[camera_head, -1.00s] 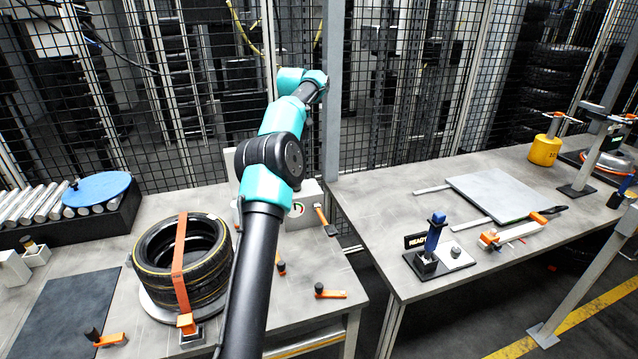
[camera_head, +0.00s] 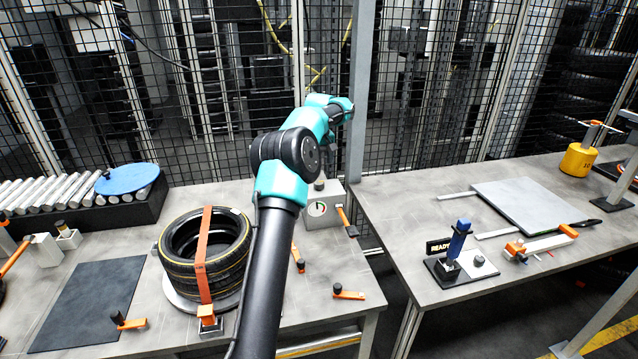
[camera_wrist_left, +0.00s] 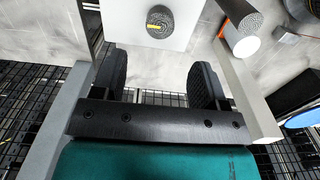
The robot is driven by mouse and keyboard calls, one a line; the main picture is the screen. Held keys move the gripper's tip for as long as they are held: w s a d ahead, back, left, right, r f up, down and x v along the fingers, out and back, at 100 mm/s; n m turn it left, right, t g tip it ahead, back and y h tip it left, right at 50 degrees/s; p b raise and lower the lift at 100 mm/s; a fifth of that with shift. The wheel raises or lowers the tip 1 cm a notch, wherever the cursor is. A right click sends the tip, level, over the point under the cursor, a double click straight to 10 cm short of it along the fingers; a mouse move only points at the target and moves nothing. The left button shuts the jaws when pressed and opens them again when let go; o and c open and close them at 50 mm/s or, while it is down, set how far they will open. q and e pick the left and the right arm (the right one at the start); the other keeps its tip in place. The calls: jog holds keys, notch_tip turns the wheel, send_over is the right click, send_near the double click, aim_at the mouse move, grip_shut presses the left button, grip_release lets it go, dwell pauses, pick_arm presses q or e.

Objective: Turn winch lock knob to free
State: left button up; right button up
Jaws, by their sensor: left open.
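A dark round knob with a yellow mark (camera_wrist_left: 160,22) sits on the pale face of a box at the top of the left wrist view. In the head view, a dark knob (camera_head: 319,186) stands on top of the grey box with a dial (camera_head: 322,209). My left gripper (camera_wrist_left: 160,85) is open and empty, its black fingers spread wide. The knob lies beyond the fingertips, apart from them. In the head view the fingers cannot be made out at the arm's far end. My right gripper is not in view.
An orange-handled lever (camera_head: 345,220) projects from the grey box's right side. Stacked tyres (camera_head: 180,265) under an orange strap (camera_head: 204,245) stand to its left. Several orange clamps, such as one front right (camera_head: 349,293), lie on the table. Wire mesh fencing (camera_head: 225,110) stands behind.

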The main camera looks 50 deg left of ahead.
aim_at(319, 182)
pick_arm(q)
notch_tip(319, 182, down, 10)
jog(key=shift+r, duration=0.25)
jog(key=shift+c, duration=0.4)
jog(key=c, duration=0.8)
jog(key=shift+c, duration=0.2)
